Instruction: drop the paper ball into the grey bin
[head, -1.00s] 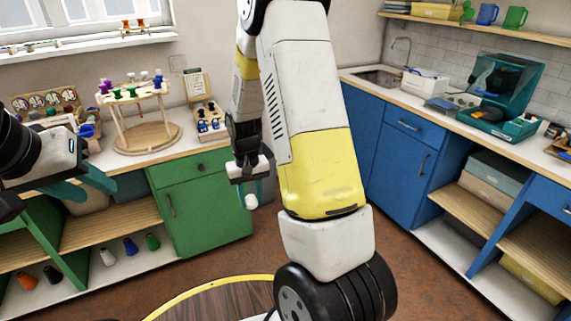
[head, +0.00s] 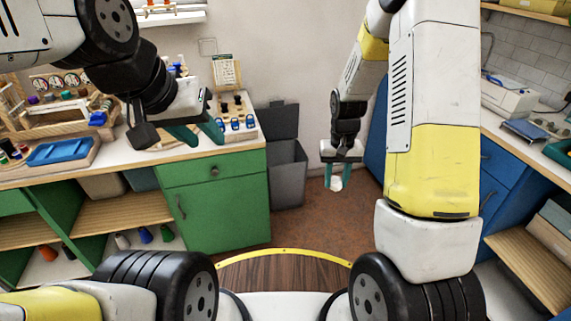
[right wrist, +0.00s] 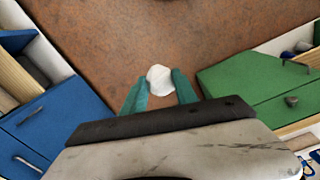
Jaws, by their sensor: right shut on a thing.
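My right gripper (head: 337,178) hangs over the brown floor, to the right of the grey bin. It is shut on the white paper ball (head: 335,184), which sits between the teal fingertips. In the right wrist view the paper ball (right wrist: 160,78) shows white and crumpled between the fingers, with floor behind it. The grey bin (head: 288,178) stands on the floor beside the green cabinet, its dark lid raised at the back. My left gripper (head: 203,136) is open and empty above the left counter.
The green cabinet (head: 215,205) and its counter with bead boards lie left of the bin. Blue cabinets (head: 494,165) stand on the right. The floor (head: 300,225) between them is clear. A wooden disc with a yellow rim (head: 285,252) lies in front.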

